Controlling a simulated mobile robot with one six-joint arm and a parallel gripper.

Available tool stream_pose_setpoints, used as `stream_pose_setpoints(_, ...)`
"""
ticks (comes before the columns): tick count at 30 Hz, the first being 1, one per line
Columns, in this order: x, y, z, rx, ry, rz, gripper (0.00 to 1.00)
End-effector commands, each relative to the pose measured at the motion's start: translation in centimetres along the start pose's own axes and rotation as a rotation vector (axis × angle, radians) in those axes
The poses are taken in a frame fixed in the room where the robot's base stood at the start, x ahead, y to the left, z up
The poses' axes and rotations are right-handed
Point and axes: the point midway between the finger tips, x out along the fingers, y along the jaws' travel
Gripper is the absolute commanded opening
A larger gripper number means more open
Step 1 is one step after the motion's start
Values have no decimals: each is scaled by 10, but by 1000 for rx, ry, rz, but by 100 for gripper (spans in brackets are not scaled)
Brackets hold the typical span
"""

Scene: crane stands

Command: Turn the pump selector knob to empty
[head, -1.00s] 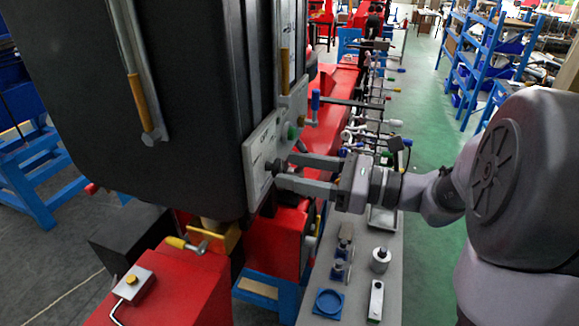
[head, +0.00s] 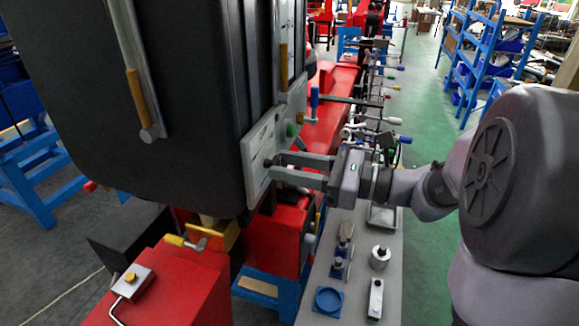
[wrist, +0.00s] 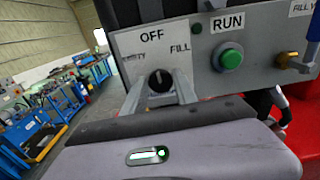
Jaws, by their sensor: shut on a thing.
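The selector knob (wrist: 160,81) is a black knob with a white pointer mark on a pale control panel (head: 257,152). In the wrist view the mark points up, roughly toward the OFF label. FILL is at the knob's upper right. A partly cut-off label at its left seems to read EMPTY. My gripper (head: 271,166) reaches the panel from the right, and its two fingers are shut on the knob, one on each side. In the head view the fingers largely hide the knob.
A green RUN button (wrist: 230,58) and a brass fitting (wrist: 284,60) sit to the knob's right. A large black housing (head: 170,90) rises beside the panel. A grey bench (head: 383,250) with small parts lies below my arm.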

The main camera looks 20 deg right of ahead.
Motion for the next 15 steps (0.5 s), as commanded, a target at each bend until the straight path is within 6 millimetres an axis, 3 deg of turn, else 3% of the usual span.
stream_pose_setpoints(15, 0, 2, -6, -384, 0, 0, 0)
